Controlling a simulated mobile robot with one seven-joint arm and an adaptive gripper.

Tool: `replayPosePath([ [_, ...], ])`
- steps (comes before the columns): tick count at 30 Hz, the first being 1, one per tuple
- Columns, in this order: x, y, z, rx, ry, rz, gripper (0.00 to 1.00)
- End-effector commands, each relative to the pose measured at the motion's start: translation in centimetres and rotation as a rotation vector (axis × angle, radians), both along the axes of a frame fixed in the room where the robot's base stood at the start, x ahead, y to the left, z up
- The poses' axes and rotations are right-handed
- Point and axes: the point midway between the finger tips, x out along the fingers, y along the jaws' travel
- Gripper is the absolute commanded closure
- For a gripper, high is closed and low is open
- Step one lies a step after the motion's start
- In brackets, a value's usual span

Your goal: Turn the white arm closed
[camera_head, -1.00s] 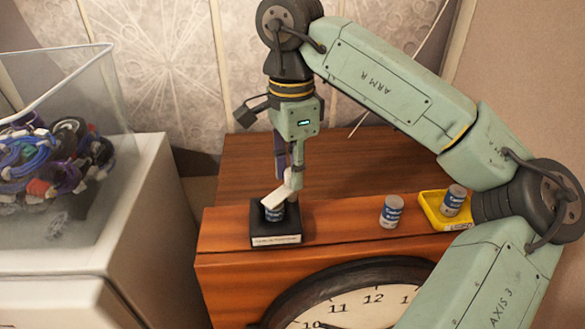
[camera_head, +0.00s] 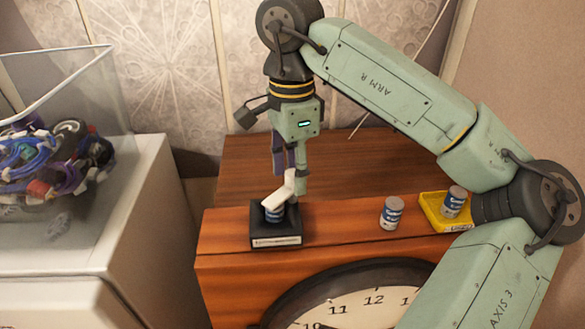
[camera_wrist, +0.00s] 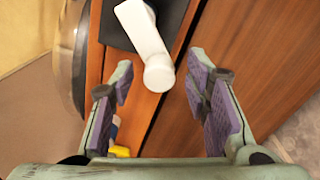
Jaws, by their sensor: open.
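In the wrist view the white arm (camera_wrist: 142,32) runs from the dark holder (camera_wrist: 112,28) to a rounded end. My gripper (camera_head: 290,176) points down over it and is open. In the wrist view the purple-padded fingers of my gripper (camera_wrist: 160,88) stand wide apart, one on each side of the arm's rounded end. I see no clear contact with either finger.
A second can (camera_head: 391,212) stands to the right on the cabinet (camera_head: 340,222). Farther right, another can (camera_head: 454,201) stands in a yellow tray (camera_head: 436,217). A large clock (camera_head: 350,305) is at the cabinet front. A clear bin (camera_head: 60,190) of parts is at left.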

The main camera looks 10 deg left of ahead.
Motion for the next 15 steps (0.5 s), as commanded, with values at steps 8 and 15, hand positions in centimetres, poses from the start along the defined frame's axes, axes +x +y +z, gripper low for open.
replayPosePath([
  [8, 0.1, 0.0, 1.3, -0.002, -0.003, -0.002, 0.57],
  [15, 0.2, 0.0, 6.2, -0.003, -0.005, -0.005, 0.57],
])
